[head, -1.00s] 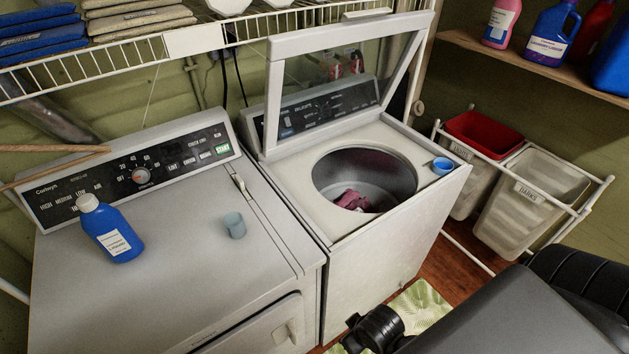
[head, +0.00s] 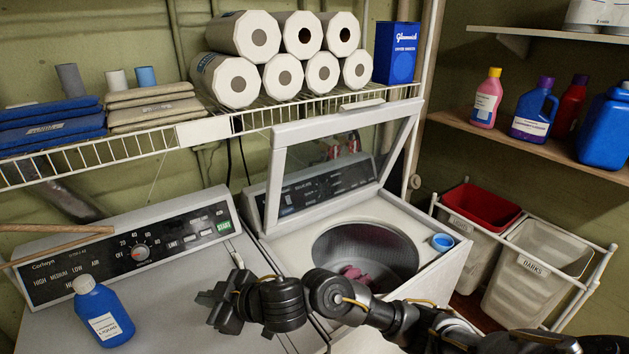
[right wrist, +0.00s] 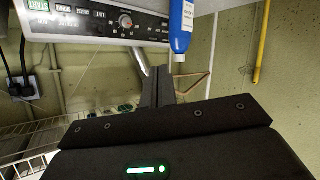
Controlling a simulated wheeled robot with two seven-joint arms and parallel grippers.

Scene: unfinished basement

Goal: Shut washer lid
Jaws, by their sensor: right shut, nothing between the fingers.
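The washer (head: 455,275) stands right of the dryer with its lid (head: 345,119) raised and leaning back, a white frame around a clear pane. The round drum opening is uncovered, and a pink cloth (head: 354,273) lies inside. My right arm crosses in front of the washer from the right and hides part of its front. My right gripper (head: 212,300) is shut and empty over the dryer top, left of the washer and apart from the lid. Its closed fingers show in the right wrist view (right wrist: 158,88). My left gripper is out of view.
A blue cup (head: 442,242) sits on the washer's right corner. A blue bottle (head: 102,315) stands on the dryer (head: 160,290). A wire shelf (head: 120,148) with paper rolls (head: 243,37) hangs above. Laundry bins (head: 535,270) stand at right.

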